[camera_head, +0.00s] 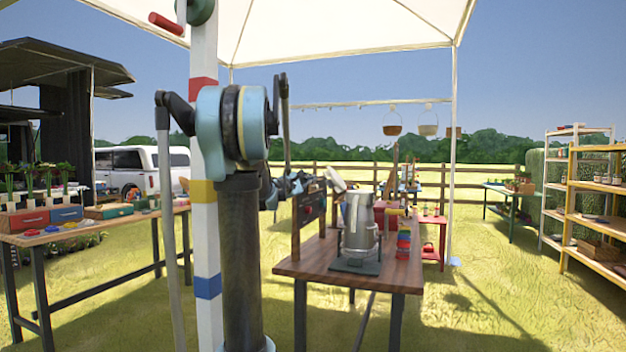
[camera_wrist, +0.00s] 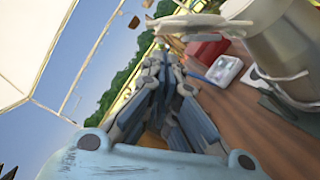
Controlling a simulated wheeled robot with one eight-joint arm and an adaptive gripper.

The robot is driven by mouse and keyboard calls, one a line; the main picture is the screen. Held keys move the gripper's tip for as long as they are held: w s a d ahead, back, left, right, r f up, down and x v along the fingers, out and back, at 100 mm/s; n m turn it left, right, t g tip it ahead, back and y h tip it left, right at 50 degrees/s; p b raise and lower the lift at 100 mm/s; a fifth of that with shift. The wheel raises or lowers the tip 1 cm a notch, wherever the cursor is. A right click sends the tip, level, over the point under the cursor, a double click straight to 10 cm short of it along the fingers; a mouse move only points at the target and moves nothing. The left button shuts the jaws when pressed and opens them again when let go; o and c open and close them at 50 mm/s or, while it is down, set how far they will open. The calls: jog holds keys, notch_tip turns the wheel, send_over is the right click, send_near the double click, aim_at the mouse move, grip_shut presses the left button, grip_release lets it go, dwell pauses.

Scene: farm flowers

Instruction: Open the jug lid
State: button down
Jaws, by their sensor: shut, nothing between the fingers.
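A silver metal jug (camera_head: 359,222) stands upright on a dark green base (camera_head: 356,266) on the wooden table in the head view. A pale flat piece (camera_head: 337,180), seemingly its lid, slants up at the left of the jug's top. In the wrist view the jug (camera_wrist: 284,58) is at the right, with a pale piece (camera_wrist: 200,25) reaching left from it. My gripper (camera_wrist: 165,66) is shut and empty, beside the jug and apart from it. In the head view my arm partly hides the gripper (camera_head: 297,184).
Stacked coloured blocks (camera_head: 404,241) stand right of the jug on the table (camera_head: 398,278). A dark wooden board (camera_head: 309,218) stands at its left. A striped post (camera_head: 206,240) is close by my arm. Open grass lies right of the table.

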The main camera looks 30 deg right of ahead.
aim_at(328, 168)
jog(key=x, duration=1)
jog(key=shift+w+r, duration=0.15)
jog(key=shift+w, duration=0.3)
jog(key=shift+a, duration=0.15)
jog(key=shift+s+d+r+m+g+y, duration=0.15)
jog(key=shift+s+d+r+m, duration=0.3)
jog(key=shift+r+m, duration=0.3)
jog(key=shift+s+d+r+m+g+y, duration=0.1)
jog(key=shift+s+d+r+m+y, duration=0.2)
jog(key=shift+s+r+m, duration=0.45)
jog(key=shift+s+d+r+m+g+y, duration=0.2)
jog(key=shift+d+r+m, duration=0.3)
jog(key=shift+m, duration=0.4)
jog(key=shift+a, duration=0.1)
jog(key=v, duration=1)
jog(key=shift+f, duration=0.25)
